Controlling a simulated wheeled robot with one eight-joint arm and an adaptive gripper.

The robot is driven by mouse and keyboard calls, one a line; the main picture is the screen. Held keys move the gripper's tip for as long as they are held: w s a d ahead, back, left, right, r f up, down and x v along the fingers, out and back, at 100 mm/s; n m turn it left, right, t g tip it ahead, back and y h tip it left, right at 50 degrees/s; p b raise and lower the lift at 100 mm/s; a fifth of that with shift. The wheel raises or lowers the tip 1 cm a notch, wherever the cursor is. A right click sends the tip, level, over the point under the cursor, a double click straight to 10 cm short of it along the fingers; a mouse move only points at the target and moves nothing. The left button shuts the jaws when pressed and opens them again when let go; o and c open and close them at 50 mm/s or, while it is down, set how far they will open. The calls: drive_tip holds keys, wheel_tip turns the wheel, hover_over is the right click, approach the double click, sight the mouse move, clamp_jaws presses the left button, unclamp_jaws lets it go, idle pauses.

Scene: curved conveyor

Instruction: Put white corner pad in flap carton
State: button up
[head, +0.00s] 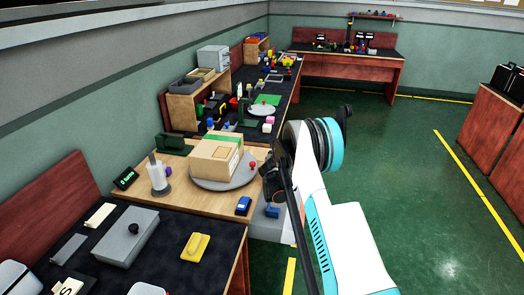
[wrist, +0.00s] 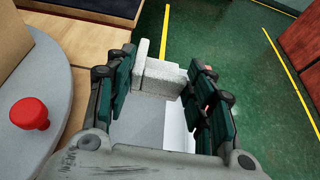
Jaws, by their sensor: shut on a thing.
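The white corner pad (wrist: 158,78) is a pale, blocky L-shaped piece between the green-padded fingers of my gripper (wrist: 165,88) in the wrist view. The fingers are shut on it. In the head view my gripper (head: 271,182) is just right of the round grey turntable, and the pad cannot be made out clearly there. The flap carton (head: 211,163) is a tan box with green on top, standing on the turntable (head: 226,185). Its side also shows at the upper left of the wrist view (wrist: 12,42). The inside of the carton is hidden.
A red knob (wrist: 29,113) stands up from the turntable rim between carton and gripper. A white bottle (head: 158,175), a dark blue item (head: 243,206) and a yellow item (head: 195,246) sit on the benches. Open green floor (head: 400,180) lies to the right.

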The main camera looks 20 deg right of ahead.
drive_tip(key=s+a+r+n+t+y, duration=0.1)
drive_tip(key=s+a+r, duration=0.4)
drive_tip(key=a+r, duration=0.25)
drive_tip(key=s+a+r+n+y, duration=0.1)
drive_tip(key=s+a+r, duration=0.5)
drive_tip(key=a+r, duration=0.15)
drive_tip(key=s+a+r, duration=0.3)
drive_tip(key=s+a, duration=0.2)
drive_tip(key=s, duration=0.4)
drive_tip(key=s+a+r+n+y, duration=0.1)
drive_tip(key=s+a+r, duration=0.2)
drive_tip(key=s, duration=0.6)
drive_tip(key=a, duration=0.2)
drive_tip(key=shift+s+a+r+t, duration=0.2)
drive_tip(key=shift+a+t, duration=0.1)
drive_tip(key=shift+a, duration=0.05)
